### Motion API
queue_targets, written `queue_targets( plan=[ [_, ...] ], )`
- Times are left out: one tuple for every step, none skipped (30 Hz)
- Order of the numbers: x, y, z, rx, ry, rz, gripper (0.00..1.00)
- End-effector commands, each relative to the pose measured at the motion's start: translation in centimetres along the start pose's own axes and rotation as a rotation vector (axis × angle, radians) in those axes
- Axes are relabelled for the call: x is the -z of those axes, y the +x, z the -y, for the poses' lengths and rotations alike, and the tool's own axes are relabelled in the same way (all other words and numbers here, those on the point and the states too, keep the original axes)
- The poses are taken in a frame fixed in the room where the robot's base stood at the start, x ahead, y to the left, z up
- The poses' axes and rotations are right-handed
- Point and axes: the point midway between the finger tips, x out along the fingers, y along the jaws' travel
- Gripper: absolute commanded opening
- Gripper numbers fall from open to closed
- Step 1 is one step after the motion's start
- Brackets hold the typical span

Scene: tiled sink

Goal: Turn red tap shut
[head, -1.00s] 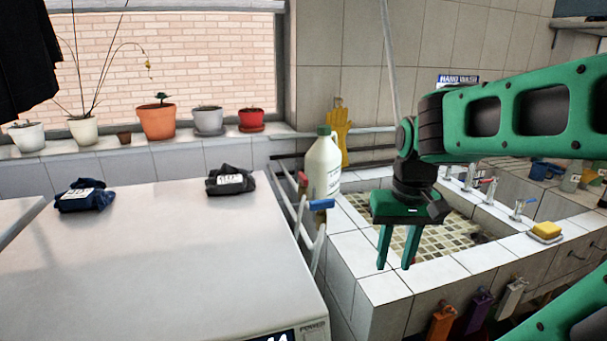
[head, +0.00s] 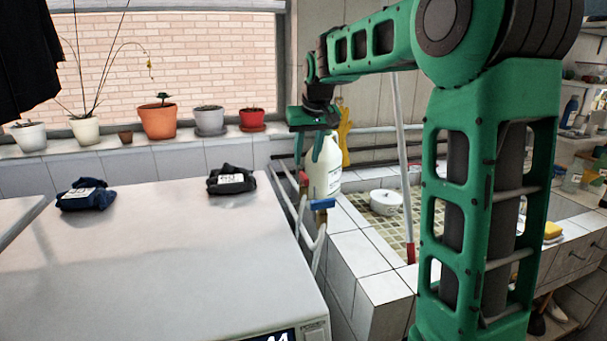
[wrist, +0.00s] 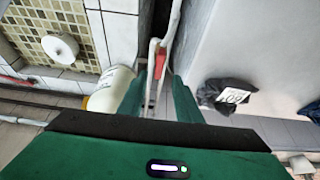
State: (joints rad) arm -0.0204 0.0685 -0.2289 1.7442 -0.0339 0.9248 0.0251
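The red tap (head: 303,181) is a small red handle on the white pipes between the white machine and the tiled sink. In the wrist view the red handle (wrist: 161,63) shows ahead, in line with the gap between my fingers. My gripper (head: 309,160) hangs pointing down, just above the red tap and in front of the white jug. Its two green fingers are apart with nothing held between them, as the wrist view also shows (wrist: 159,88). I cannot tell exactly how far the tips are above the handle.
A blue tap (head: 323,204) sits on the nearer pipe. The white jug (head: 324,178) stands close behind on the sink edge (head: 367,255). The white machine top (head: 180,260) at left holds two dark cloth bundles (head: 231,180). A pole (head: 399,150) leans in the sink.

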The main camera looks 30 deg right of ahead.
Motion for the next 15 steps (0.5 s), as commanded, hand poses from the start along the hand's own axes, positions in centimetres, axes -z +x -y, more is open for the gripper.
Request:
queue_targets(
  plan=[
    [-0.1,1.1,-0.1,-0.001,0.001,0.004,0.31],
    [-0.1,1.6,-0.1,-0.001,0.002,0.004,0.31],
    [-0.1,2.3,-0.1,-0.002,0.003,0.004,0.31],
    [-0.1,2.9,-0.1,-0.002,0.003,0.003,0.31],
    [-0.1,3.3,-0.1,-0.002,0.003,0.004,0.31],
    [-0.1,3.9,-0.2,-0.001,0.003,0.004,0.31],
    [-0.1,4.4,-0.2,-0.001,0.003,0.003,0.31],
    [-0.2,4.8,-0.1,-0.001,0.003,0.004,0.31],
    [-0.1,5.3,-0.1,-0.001,0.003,0.003,0.31],
    [-0.1,5.5,-0.1,-0.001,0.003,0.002,0.31],
    [-0.1,5.8,-0.1,-0.001,0.003,0.001,0.31],
    [-0.1,6.1,-0.1,-0.001,0.003,0.001,0.31],
    [-0.1,6.3,-0.2,-0.001,0.003,0.002,0.31],
    [-0.1,6.5,-0.2,-0.001,0.003,0.002,0.31],
    [-0.1,6.7,-0.2,-0.001,0.003,0.001,0.31]
  ],
)
